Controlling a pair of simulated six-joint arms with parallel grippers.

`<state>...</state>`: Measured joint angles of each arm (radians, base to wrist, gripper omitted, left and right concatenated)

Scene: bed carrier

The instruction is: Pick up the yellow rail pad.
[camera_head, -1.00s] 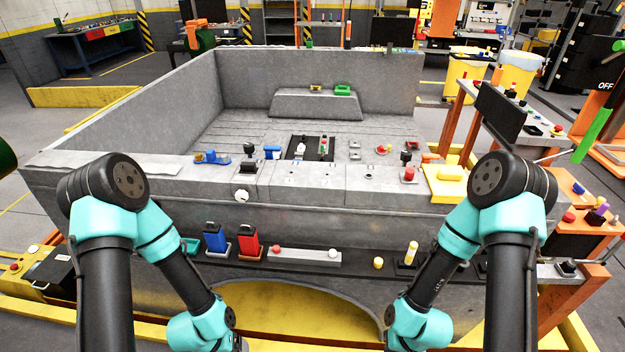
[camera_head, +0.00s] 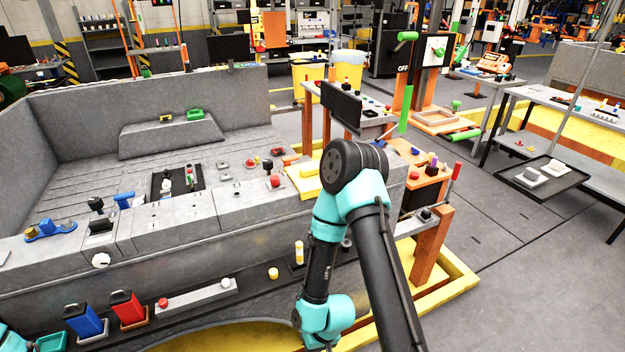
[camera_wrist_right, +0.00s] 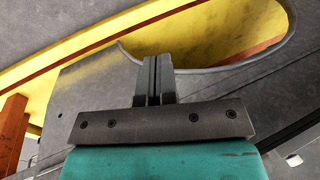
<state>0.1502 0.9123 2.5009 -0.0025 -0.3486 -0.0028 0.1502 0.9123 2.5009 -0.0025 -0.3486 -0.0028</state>
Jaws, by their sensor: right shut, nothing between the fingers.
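The yellow rail pad (camera_head: 297,184) lies on the right end of the grey bed's front rail in the head view. It is a flat yellow plate with a raised yellow block on top. My right arm's dark elbow covers part of its right side. In the right wrist view my right gripper (camera_wrist_right: 154,62) is shut, with its fingers together and nothing between them. It faces the bed's grey side and a yellow surface below, and the pad is not seen there. My left gripper is out of view.
An orange-legged bench (camera_head: 432,250) stands close to the right of my arm. Open floor lies farther right.

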